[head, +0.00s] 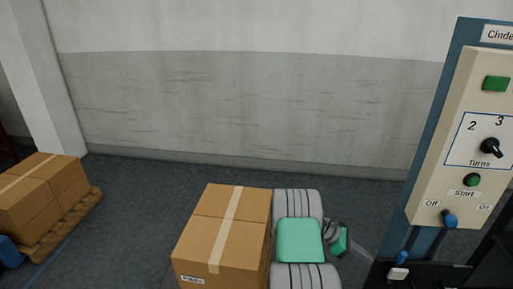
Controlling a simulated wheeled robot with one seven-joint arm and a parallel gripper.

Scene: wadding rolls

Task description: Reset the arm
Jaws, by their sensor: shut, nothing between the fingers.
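My arm (300,241) shows at the bottom middle, with pale ringed links and green covers. It is bent close beside a taped cardboard box (222,231), on the box's right. A smaller dark grey and green part of my arm sticks out to the right. I cannot make out any gripper fingers in the head view. I cannot tell whether the arm touches the box.
A control panel (463,150) with a green button, a turns dial and an off/on switch stands at the right. Cardboard boxes (42,192) sit on a wooden pallet (62,232) at the left. Bare floor (135,200) lies between the pallet and the near box. A grey wall closes the back.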

